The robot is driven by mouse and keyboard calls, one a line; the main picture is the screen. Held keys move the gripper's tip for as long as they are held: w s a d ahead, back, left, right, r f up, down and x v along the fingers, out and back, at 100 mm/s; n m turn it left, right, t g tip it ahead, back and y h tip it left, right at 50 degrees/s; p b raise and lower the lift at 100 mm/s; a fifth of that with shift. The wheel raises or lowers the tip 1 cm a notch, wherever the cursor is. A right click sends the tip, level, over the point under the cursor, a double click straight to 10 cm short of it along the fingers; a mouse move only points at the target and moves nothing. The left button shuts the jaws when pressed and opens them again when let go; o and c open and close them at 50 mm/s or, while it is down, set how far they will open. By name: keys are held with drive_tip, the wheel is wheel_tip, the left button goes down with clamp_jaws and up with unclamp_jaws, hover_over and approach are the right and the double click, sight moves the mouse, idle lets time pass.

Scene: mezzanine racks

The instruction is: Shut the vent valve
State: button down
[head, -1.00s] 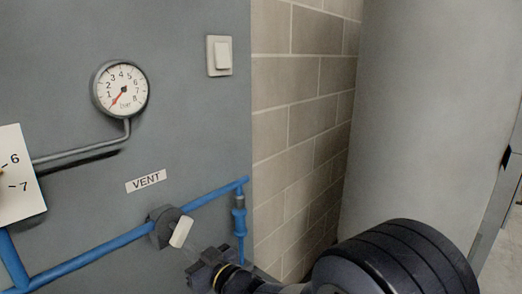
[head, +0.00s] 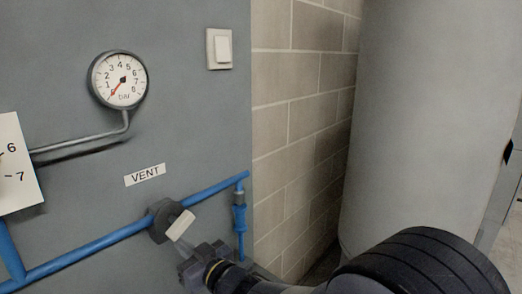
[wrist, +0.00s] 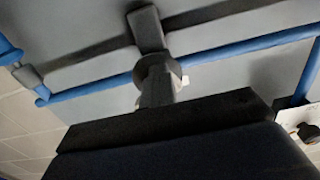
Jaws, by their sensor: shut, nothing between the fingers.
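The vent valve has a dark round body (head: 160,222) on a sloping blue pipe, below a VENT label (head: 145,175). My gripper (head: 184,262) is shut and empty, just below the handle's lower end. I cannot tell whether it touches the handle. In the wrist view the valve body (wrist: 158,68) is straight ahead, beyond my shut fingers (wrist: 158,92), with a dark grey bar (wrist: 147,30) above it that looks like the handle. My gripper's palm hides the lower part of that view.
A round gauge (head: 118,80) with a red needle pointing low and a light switch (head: 219,48) are on the grey panel. A white dial plate (head: 16,165) is at the left edge. A block wall (head: 300,120) and a large grey cylinder (head: 430,120) are to the right.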

drive_tip(key=shift+f, duration=0.1)
drive_tip(key=b+v, duration=0.1)
drive_tip(key=v, duration=0.5)
drive_tip(key=shift+s+f, duration=0.15)
drive_tip(key=shift+f, duration=0.1)
idle(0.4)
drive_tip(key=shift+a, duration=0.1)
